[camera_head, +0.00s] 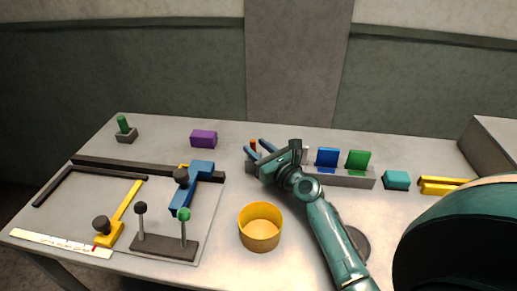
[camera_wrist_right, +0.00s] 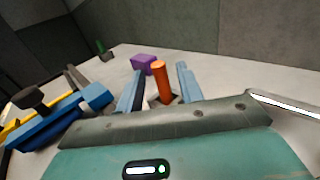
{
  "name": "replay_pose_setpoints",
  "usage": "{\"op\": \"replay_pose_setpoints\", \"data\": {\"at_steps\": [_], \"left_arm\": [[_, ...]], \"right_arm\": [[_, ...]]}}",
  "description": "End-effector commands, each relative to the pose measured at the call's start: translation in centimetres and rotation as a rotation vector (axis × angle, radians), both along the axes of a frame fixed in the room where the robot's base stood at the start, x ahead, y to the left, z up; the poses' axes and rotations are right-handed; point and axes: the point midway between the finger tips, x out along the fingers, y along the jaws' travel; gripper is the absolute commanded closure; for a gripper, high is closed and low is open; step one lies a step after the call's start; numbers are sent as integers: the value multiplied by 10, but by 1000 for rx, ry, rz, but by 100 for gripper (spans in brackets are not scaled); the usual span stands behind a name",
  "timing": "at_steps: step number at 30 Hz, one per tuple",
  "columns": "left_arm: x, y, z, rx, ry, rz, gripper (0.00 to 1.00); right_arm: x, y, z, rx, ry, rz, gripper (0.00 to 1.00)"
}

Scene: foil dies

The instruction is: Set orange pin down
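The orange pin (camera_wrist_right: 160,82) stands nearly upright between the two blue fingers of my right gripper (camera_wrist_right: 159,84) in the right wrist view. Gaps show on both sides of it, so the gripper is open and not closed on it. The pin's foot is at a dark grey base (camera_wrist_right: 175,99), partly hidden by the gripper; whether it is seated in it I cannot tell. In the head view the pin (camera_head: 253,144) shows as a small orange piece between the spread fingers of my right gripper (camera_head: 257,147). My left gripper is in neither view.
A grey rack with a blue block (camera_head: 327,157) and a green block (camera_head: 358,160) lies just right of my gripper. A purple block (camera_head: 203,139) and a green pin in a grey base (camera_head: 125,134) are left. A yellow cup (camera_head: 261,231) stands in front. Clamps occupy the left.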

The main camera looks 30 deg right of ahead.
Motion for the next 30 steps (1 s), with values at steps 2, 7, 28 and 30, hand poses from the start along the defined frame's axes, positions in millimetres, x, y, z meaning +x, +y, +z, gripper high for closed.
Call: {"op": "replay_pose_setpoints", "data": {"at_steps": [2, 7, 28, 30], "left_arm": [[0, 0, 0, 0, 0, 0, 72], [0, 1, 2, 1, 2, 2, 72], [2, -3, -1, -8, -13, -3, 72], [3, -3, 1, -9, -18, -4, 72]], "right_arm": [[0, 0, 0, 0, 0, 0, 63], [-7, -1, 3, 0, 1, 0, 63], [-118, -16, 4, 0, 0, 0, 63], [-119, -17, 4, -1, 0, 0, 63]]}}
